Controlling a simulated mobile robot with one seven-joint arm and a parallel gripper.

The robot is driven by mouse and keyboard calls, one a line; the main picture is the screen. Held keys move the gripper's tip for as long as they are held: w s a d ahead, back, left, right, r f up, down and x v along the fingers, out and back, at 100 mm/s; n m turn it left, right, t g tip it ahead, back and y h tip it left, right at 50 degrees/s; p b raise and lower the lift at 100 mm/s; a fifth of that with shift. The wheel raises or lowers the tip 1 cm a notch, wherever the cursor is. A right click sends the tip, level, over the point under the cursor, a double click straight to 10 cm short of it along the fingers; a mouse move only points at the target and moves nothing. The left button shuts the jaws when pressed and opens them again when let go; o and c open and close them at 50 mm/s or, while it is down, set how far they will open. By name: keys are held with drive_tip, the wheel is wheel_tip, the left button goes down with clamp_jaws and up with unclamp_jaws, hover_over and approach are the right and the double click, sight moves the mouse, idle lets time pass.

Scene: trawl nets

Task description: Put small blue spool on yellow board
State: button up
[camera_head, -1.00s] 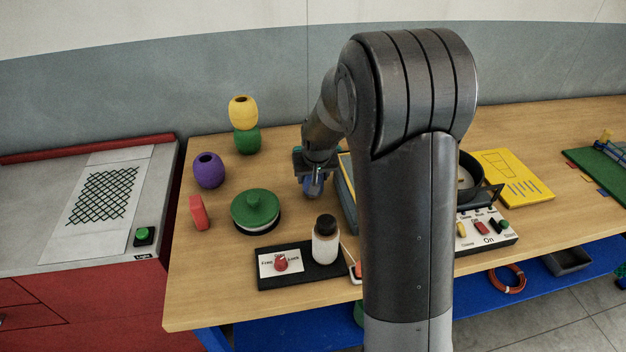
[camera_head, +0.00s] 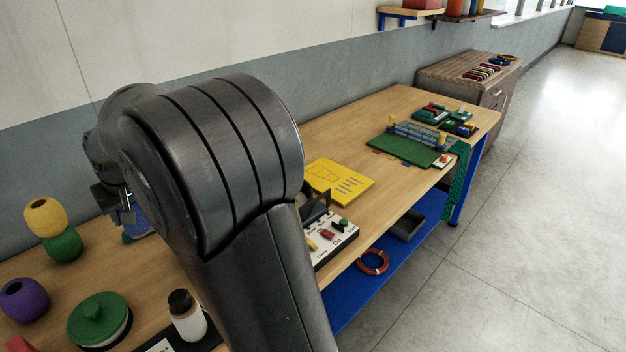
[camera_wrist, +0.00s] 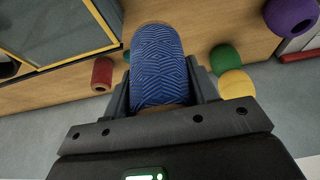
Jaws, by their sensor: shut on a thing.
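The small blue spool (camera_wrist: 158,65) fills the middle of the wrist view, wound with patterned blue thread, with a tan end. My gripper (camera_wrist: 160,92) is shut on it, one finger on each side. In the head view my gripper (camera_head: 122,212) is at the left, partly hidden behind my arm, above the table. A blue bit of the spool shows there. The yellow board (camera_head: 338,182) lies flat on the table right of my arm, with a drawn outline and dark stripes. Its top looks bare. My gripper is well apart from it.
A green-lidded round container (camera_head: 98,318) and a bottle (camera_head: 187,314) stand in front. A switch panel (camera_head: 332,238) borders the yellow board. A green mat (camera_head: 412,148) lies beyond.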

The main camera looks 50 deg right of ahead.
drive_tip(key=s+d+r+m+h, duration=0.15)
drive_tip(key=d+m, duration=0.55)
drive_tip(key=d, duration=2.5)
drive_tip(key=s+d+m+g+h, duration=0.1)
drive_tip(key=s+d+m, duration=0.1)
drive_tip(key=s+d, duration=0.65)
drive_tip(key=s+d+m+g+h, duration=0.15)
drive_tip(key=s+d, duration=0.35)
drive_tip(key=d, duration=0.6)
drive_tip(key=s+d+m, duration=0.3)
drive_tip(key=s+d, duration=0.4)
drive_tip(key=d, duration=0.3)
hover_over(340, 188)
wheel_tip(340, 188, down, 12)
drive_tip(key=shift+a+f+n, duration=0.1)
drive_tip(key=shift+f+n, duration=0.15)
drive_tip(key=shift+f, duration=1.7)
